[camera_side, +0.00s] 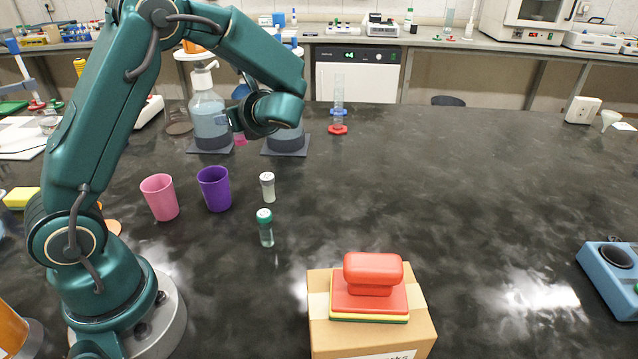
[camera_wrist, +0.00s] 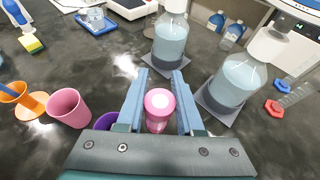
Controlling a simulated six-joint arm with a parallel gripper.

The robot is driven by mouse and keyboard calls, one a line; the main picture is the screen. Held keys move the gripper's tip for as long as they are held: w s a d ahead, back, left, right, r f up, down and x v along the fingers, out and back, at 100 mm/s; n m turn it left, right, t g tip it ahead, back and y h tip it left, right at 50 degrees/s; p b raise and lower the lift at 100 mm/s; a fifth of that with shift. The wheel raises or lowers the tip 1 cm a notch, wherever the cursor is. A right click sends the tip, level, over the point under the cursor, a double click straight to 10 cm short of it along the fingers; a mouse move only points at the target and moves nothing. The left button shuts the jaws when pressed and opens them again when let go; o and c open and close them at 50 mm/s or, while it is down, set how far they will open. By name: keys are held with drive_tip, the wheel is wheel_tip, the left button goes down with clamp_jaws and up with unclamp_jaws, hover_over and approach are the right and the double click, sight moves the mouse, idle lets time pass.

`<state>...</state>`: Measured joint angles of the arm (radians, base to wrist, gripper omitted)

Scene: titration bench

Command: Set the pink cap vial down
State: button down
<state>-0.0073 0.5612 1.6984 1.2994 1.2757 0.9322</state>
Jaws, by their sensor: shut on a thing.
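The pink cap vial (camera_wrist: 159,104) stands between the two blue fingers of my gripper (camera_wrist: 160,76) in the wrist view, its round pink cap facing the camera. The gripper is shut on it. In the side view, a small pink part of the vial (camera_side: 240,139) shows below my gripper (camera_side: 236,123), held above the dark bench in front of the pump bottles. Most of the vial's body is hidden. A green-capped vial (camera_side: 265,228) and a pale-capped vial (camera_side: 267,187) stand upright on the bench, nearer the side camera.
Two pump bottles, left (camera_side: 209,118) and right (camera_wrist: 236,80), stand on dark square pads close by. A purple cup (camera_side: 214,188) and pink cup (camera_side: 160,198) stand nearer. A cardboard box (camera_side: 372,338) bears a red-handled block (camera_side: 372,275). The bench's middle right is clear.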

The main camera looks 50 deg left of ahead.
drive_tip(key=shift+m+t, duration=0.6)
drive_tip(key=w+d+f, duration=0.2)
drive_tip(key=w+d, duration=0.1)
drive_tip(key=d, duration=0.1)
drive_tip(key=w+d+f, duration=0.6)
drive_tip(key=d, duration=0.1)
drive_tip(key=shift+w+d, duration=0.2)
drive_tip(key=shift+d, duration=0.15)
drive_tip(key=shift+f, duration=1.95)
drive_tip(key=shift+f, duration=0.15)
drive_tip(key=c, duration=0.5)
unclamp_jaws()
drive_tip(key=shift+c, duration=0.2)
